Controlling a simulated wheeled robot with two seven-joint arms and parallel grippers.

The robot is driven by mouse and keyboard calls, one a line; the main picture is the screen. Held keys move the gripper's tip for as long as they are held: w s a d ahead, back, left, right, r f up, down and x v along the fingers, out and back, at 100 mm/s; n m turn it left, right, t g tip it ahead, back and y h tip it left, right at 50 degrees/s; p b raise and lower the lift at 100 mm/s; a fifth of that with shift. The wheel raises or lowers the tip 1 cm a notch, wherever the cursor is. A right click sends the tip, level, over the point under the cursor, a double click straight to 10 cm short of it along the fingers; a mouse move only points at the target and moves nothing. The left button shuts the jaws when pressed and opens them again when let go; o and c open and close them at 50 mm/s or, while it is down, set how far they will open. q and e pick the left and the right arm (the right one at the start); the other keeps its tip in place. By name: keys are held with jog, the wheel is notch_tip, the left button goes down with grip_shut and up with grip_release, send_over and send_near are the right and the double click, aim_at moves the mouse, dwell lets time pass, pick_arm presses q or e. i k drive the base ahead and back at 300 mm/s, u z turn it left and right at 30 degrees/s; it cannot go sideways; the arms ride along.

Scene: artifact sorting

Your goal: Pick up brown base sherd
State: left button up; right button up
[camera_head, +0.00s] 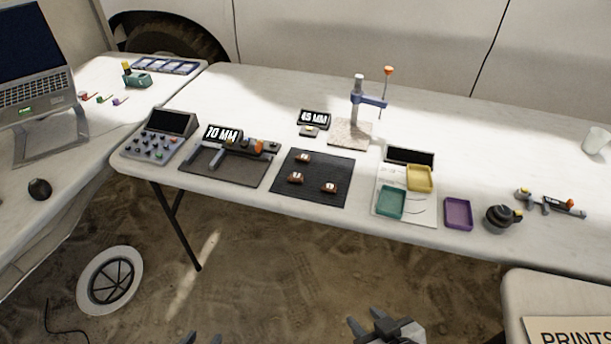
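Three small brown sherds lie apart on a black mat (330,165) on the long white table: an upper one (303,157), a left one (295,178) and a right one (328,187). Each has a small pale mark. I cannot tell which is the base sherd. My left gripper (201,339) shows only as fingertips at the bottom edge, set apart. My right gripper (366,318) is at the bottom, right of centre, with its fingers apart and nothing between them. Both grippers are in front of the table, well away from the sherds.
Left of the mat are a caliper device (235,148) reading 70 MM and a control box (158,138). Behind stands a post gauge (358,100) with a 45 MM display (314,118). Right are yellow (420,178), green (391,202) and purple (458,213) trays.

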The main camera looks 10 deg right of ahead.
aim_at(304, 158)
jog(key=u, duration=1.2)
jog(key=i, duration=0.75)
jog(key=z, duration=1.15)
